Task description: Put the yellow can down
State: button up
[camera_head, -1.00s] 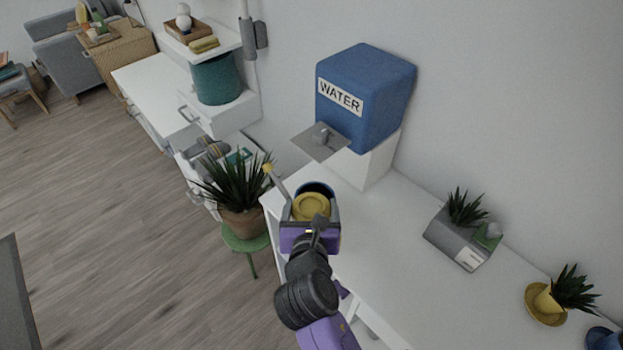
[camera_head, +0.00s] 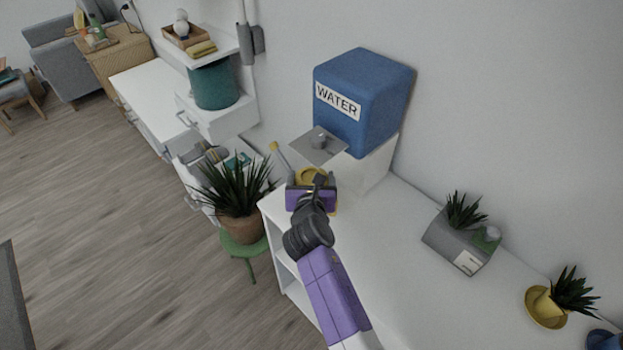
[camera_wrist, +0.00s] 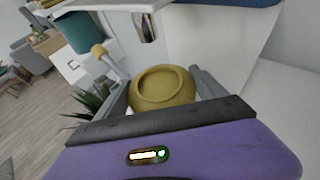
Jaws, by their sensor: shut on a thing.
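The yellow can (camera_wrist: 162,88) is held between the two fingers of my gripper (camera_wrist: 160,92), with its round rimmed top showing in the wrist view. In the head view the can (camera_head: 311,176) shows only in part, behind my purple gripper (camera_head: 311,186). My gripper is shut on it, at the left end of the white shelf desk (camera_head: 390,270), just in front of the water dispenser. The can's bottom is hidden, so I cannot tell whether it touches the desk.
The blue water dispenser (camera_head: 364,100) stands behind the gripper, its grey tray (camera_head: 318,146) jutting out close by. A potted plant (camera_head: 238,200) on a green stool is at the left. The middle desk is clear.

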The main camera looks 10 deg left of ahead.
jog(key=shift+f, duration=0.15)
jog(key=o, duration=1.7)
jog(key=shift+s, duration=0.15)
jog(key=p+v, duration=0.1)
jog(key=v, duration=1.1)
